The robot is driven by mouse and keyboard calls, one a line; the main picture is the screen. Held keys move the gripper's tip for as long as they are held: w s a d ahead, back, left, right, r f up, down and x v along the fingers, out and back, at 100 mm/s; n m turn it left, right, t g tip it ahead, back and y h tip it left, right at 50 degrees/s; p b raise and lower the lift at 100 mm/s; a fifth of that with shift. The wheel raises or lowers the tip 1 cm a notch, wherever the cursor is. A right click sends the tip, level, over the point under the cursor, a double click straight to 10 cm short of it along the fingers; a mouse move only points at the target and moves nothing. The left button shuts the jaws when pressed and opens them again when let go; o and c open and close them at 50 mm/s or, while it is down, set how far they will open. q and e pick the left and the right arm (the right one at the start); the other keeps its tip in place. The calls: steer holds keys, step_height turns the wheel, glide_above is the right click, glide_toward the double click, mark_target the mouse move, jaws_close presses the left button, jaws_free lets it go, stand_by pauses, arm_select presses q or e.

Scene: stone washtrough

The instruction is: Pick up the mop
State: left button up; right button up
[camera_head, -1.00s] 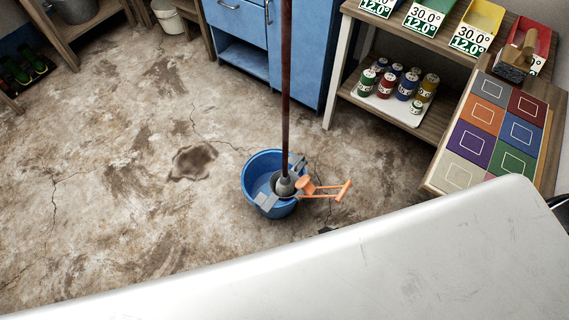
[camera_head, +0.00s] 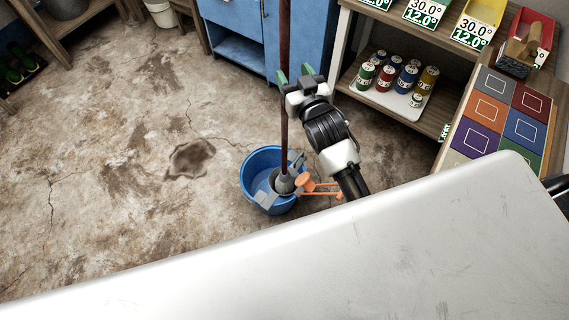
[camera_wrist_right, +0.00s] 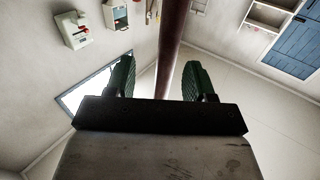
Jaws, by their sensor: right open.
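The mop (camera_head: 285,130) stands nearly upright, its long dark red-brown handle running out of the top of the head view. Its grey lower end is in a blue bucket (camera_head: 246,188) that has an orange handle part at its right side. My right gripper (camera_head: 294,73) is open at the handle, well above the bucket, with green fingertips pointing up in the picture. In the right wrist view, the handle (camera_wrist_right: 172,35) shows between the two spread green fingers of the right gripper (camera_wrist_right: 159,75). I cannot tell if either finger touches it. My left gripper is not in view.
A blue cabinet (camera_head: 305,38) stands behind the mop. A wooden shelf (camera_head: 437,118) to the right holds several coloured cans. A panel of coloured squares (camera_head: 490,110) lies further right. The stained floor (camera_head: 110,200) left of the bucket is clear. A dark patch (camera_head: 190,158) marks it.

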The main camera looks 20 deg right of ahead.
mark_target(286, 70)
steer(key=shift+w+a+r, duration=0.1)
steer(key=shift+w+a, duration=0.05)
steer(key=shift+w, duration=0.5)
steer(key=w, duration=0.2)
steer(key=w+a, duration=0.1)
steer(key=w, duration=0.1)
steer(key=shift+w+p, duration=0.25)
steer(key=shift+p, duration=0.15)
steer(key=shift+s+d, duration=0.1)
steer(key=c, duration=0.9)
jaws_close()
